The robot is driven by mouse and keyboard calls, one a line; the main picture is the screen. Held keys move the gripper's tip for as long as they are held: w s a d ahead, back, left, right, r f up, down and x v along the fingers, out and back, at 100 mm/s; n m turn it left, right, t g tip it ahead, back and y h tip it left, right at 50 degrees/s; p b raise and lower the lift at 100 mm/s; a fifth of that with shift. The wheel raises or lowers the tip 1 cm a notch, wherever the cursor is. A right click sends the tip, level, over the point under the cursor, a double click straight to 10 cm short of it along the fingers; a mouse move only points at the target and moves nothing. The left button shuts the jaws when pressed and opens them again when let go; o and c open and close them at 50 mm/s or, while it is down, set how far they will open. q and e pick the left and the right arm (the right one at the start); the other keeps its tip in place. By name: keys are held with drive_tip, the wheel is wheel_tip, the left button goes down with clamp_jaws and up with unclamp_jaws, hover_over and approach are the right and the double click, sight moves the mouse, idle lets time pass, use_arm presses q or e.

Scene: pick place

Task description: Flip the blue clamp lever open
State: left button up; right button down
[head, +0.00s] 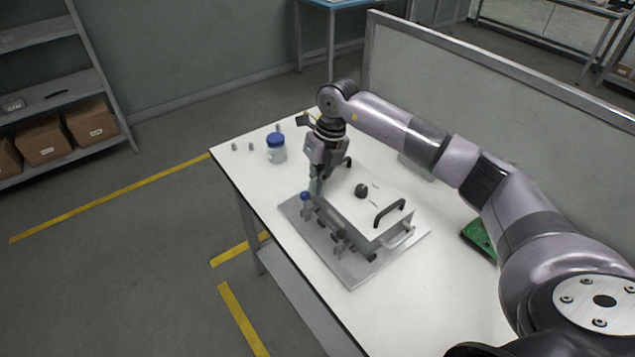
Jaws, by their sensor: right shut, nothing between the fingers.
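A grey metal box fixture (362,214) sits on a flat base plate (353,279) on the white table. Along its near left side are clamp parts, and a small blue knob (305,196) shows at the far left end, which looks like the tip of the blue clamp lever. The rest of that lever is too small and partly hidden to make out. My right gripper (315,190) points down right beside the blue knob, its fingers shut and empty. I cannot tell whether it touches the lever. My left gripper is not in view.
The fixture has a black round knob (361,190) and a black handle (389,212) on top. A jar with a blue lid (277,154) and several small grey pieces stand at the table's far left. A green item (479,237) lies right of the fixture. A grey partition (500,110) stands behind.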

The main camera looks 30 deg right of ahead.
drive_tip(key=shift+s+a+r, duration=0.1)
drive_tip(key=shift+a, duration=0.35)
drive_tip(key=shift+s+a+r, duration=0.1)
drive_tip(key=shift+a, duration=0.9)
drive_tip(key=shift+s+a+f+b, duration=0.2)
drive_tip(key=shift+a+f+b, duration=0.5)
drive_tip(key=shift+a, duration=0.6)
drive_tip(key=shift+s+a+f+b, duration=0.15)
drive_tip(key=shift+a+f+b, duration=0.55)
drive_tip(key=shift+a, duration=0.6)
drive_tip(key=shift+s+a+f+b, duration=0.2)
drive_tip(key=shift+a+f+b, duration=0.5)
drive_tip(key=shift+a, duration=0.6)
drive_tip(key=shift+a+f+h, duration=0.3)
drive_tip(key=shift+f+h, duration=0.1)
drive_tip(key=shift+h, duration=0.6)
